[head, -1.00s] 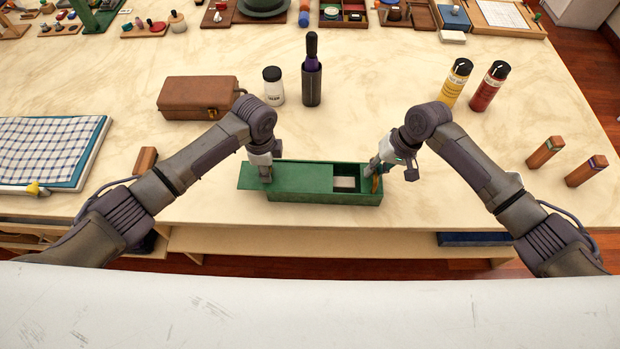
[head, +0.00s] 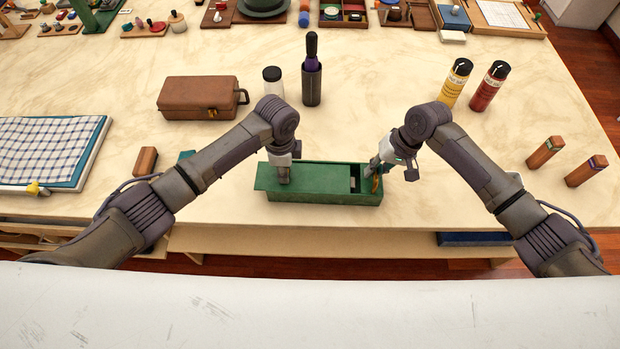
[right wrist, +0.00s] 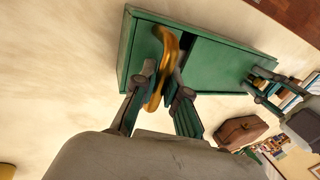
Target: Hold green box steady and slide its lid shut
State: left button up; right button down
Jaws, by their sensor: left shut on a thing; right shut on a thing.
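The long green box (head: 330,196) lies near the table's front edge. Its flat green lid (head: 318,178) covers most of the top and overhangs the left end slightly. A narrow dark opening (head: 354,184) shows near the right end. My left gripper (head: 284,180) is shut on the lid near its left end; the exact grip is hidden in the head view. My right gripper (head: 374,172) is shut on a curved brass handle at the box's right end. In the right wrist view the handle (right wrist: 163,65) sits between its fingers, and the lid (right wrist: 220,65) lies beyond the gap.
Behind the box stand a dark bottle (head: 311,80), a white-labelled jar (head: 272,82) and a brown case (head: 198,97). A small wooden block (head: 146,160) lies left.

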pick_arm(q)
jog(key=shift+s+d+f, duration=0.1)
jog(key=shift+d+f, duration=0.1)
jog(key=shift+d, duration=0.5)
jog(key=shift+s+d+f, duration=0.1)
jog(key=shift+d+f, duration=0.05)
jog(key=shift+d, duration=0.5)
jog(key=o, duration=0.7)
jog(key=shift+o, duration=1.2)
jog(key=shift+w, duration=0.1)
pick_arm(e)
jog(key=shift+w, duration=0.15)
pick_arm(q)
jog(key=shift+w+r, duration=0.15)
jog(key=shift+r, duration=0.05)
jog(key=shift+r, duration=3.5)
